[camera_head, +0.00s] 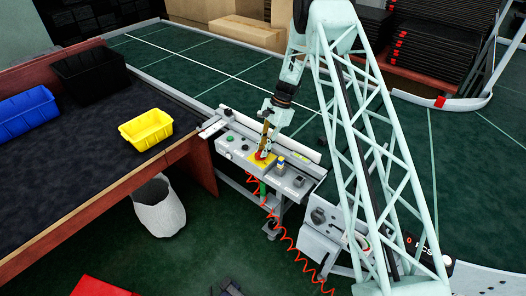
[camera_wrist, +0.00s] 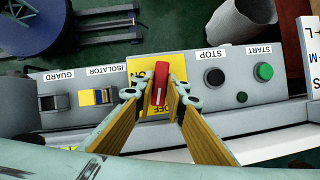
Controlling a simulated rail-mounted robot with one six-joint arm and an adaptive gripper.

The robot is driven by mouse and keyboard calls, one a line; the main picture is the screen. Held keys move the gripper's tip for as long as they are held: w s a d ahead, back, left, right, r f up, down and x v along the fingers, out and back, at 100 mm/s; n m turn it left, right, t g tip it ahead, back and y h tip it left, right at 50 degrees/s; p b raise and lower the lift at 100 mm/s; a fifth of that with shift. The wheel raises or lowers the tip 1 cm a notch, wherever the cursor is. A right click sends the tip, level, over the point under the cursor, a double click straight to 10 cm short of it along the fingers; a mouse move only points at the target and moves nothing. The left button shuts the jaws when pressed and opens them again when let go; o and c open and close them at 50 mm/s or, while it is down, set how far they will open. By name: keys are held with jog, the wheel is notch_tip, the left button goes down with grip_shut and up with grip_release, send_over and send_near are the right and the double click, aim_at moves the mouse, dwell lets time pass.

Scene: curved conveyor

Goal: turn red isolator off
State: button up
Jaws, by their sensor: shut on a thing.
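The red isolator handle (camera_wrist: 161,80) stands on a yellow plate (camera_wrist: 178,62) with partly covered lettering, including "OFF" near its lower end. The handle runs nearly upright in the wrist view, with a pale mark on its lower part. My gripper (camera_wrist: 157,93) has one finger on each side of it and is shut on it. In the head view my gripper (camera_head: 264,146) reaches down to the red handle (camera_head: 261,155) on the grey control panel (camera_head: 235,133). The fingers hide part of the plate.
Black STOP (camera_wrist: 214,76) and green START (camera_wrist: 264,72) buttons lie right of the handle. A yellow-and-blue switch (camera_wrist: 96,97) and a black guard part (camera_wrist: 51,102) lie left. A yellow bin (camera_head: 146,129) stands on the dark table (camera_head: 90,160). A red coiled cable (camera_head: 290,241) hangs below the panel.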

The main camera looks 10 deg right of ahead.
jog(key=shift+n+g, duration=0.6)
jog(key=shift+n, duration=0.8)
jog(key=o, duration=0.8)
jog(key=shift+a, duration=0.1)
jog(key=shift+o, duration=0.2)
jog(key=shift+r, duration=0.1)
jog(key=v, duration=1.2)
jog(key=shift+a+h, duration=0.2)
jog(key=shift+h, duration=0.1)
